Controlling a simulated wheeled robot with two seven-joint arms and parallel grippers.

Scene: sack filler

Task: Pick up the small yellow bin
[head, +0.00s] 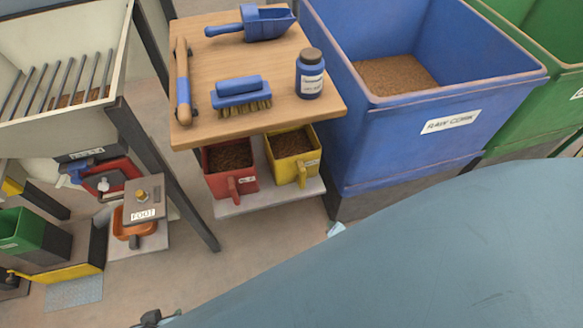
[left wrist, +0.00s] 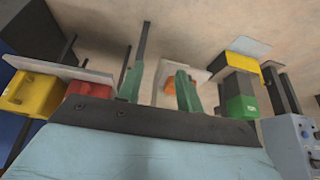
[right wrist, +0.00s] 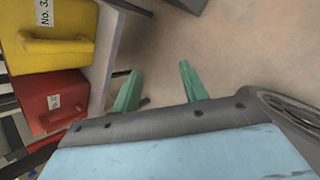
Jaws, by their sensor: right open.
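The small yellow bin (head: 303,171) stands on a low shelf under the wooden table, holds brown grains and has a front handle. A red bin (head: 218,184) stands to its left. In the left wrist view the yellow bin (left wrist: 31,95) is at the far left edge. In the right wrist view the yellow bin (right wrist: 58,52), labelled "No. 3", is at upper left. My left gripper (left wrist: 156,78) is open and empty, away from the bin. My right gripper (right wrist: 157,82) is open and empty, to the right of the bin in its view.
The wooden table (head: 225,62) above holds a scoop, a brush and a bottle. A large blue bin (head: 400,150) stands to the right. A table leg (head: 170,180) and the foot pedal (head: 145,203) are at left. My arm covers the lower right of the head view.

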